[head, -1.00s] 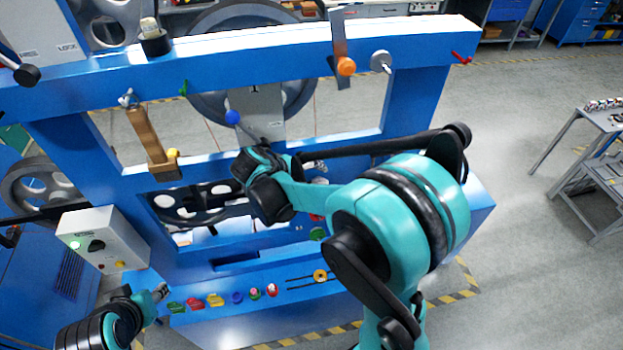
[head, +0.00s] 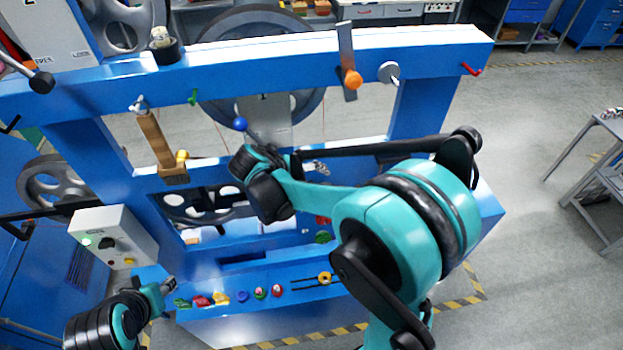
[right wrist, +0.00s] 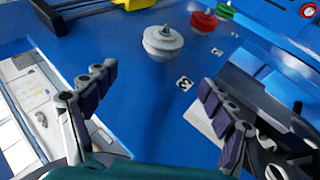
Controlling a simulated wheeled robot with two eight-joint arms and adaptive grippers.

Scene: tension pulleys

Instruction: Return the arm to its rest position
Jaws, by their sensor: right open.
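My right arm (head: 405,230), teal and black, reaches from the lower right across the front of a blue frame (head: 440,62). In the right wrist view my right gripper (right wrist: 158,82) is open, with nothing between its fingers. A white pulley (right wrist: 162,42) stands beyond the fingertips on a blue surface, apart from them. In the head view the right fingers are hidden or too small to make out. My left gripper (head: 165,288) is at the lower left, beside the blue ledge; its finger opening is too small to read.
Several coloured parts, among them a yellow one (head: 221,297), line the ledge. A grey control box (head: 112,238) stands left. An orange knob (head: 352,80) and a wooden-handled brush (head: 158,140) are on the frame. A grey table (head: 595,160) is far right, with open floor between.

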